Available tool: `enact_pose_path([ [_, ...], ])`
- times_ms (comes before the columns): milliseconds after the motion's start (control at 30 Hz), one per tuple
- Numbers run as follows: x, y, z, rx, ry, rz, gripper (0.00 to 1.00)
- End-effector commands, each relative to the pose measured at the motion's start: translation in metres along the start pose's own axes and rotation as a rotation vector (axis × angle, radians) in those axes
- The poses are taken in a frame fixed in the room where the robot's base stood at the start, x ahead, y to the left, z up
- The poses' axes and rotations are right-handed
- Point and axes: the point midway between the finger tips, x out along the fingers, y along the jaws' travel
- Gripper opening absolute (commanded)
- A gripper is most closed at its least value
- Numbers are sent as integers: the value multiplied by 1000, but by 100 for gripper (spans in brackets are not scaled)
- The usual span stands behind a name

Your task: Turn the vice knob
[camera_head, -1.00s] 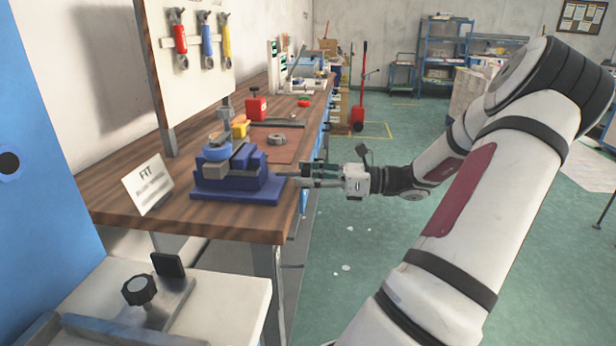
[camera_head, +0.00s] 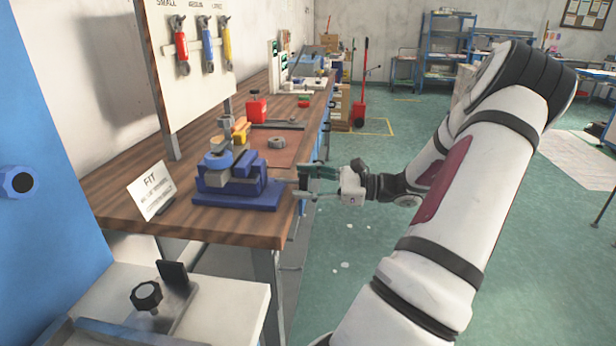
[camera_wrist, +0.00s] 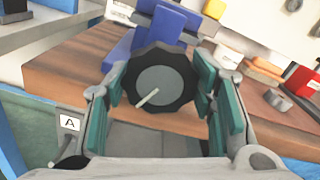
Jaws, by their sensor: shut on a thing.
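The blue vice (camera_head: 236,186) sits at the near right edge of the wooden bench, and its blue body also shows in the wrist view (camera_wrist: 163,30). The vice knob (camera_wrist: 160,80) is a dark, scalloped round knob with a grey face and a light pointer line slanting to the lower left. My gripper (camera_head: 303,176) reaches the vice from the right in the head view. In the wrist view its two green-padded fingers (camera_wrist: 163,95) are shut on the knob, one on each side.
A white FIT card (camera_head: 151,190) stands left of the vice on the bench (camera_head: 120,205). A red block (camera_head: 257,109), a yellow block (camera_head: 241,130) and a grey ring (camera_head: 277,142) lie behind it. Open floor (camera_head: 350,260) is on the right.

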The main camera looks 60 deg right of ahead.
Motion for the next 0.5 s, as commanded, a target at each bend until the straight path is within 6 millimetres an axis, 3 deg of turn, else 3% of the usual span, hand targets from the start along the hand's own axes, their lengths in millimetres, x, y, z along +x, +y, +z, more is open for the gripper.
enact_pose_path([
  [500, 1, 0, 0, -491, -2, 3, 23],
])
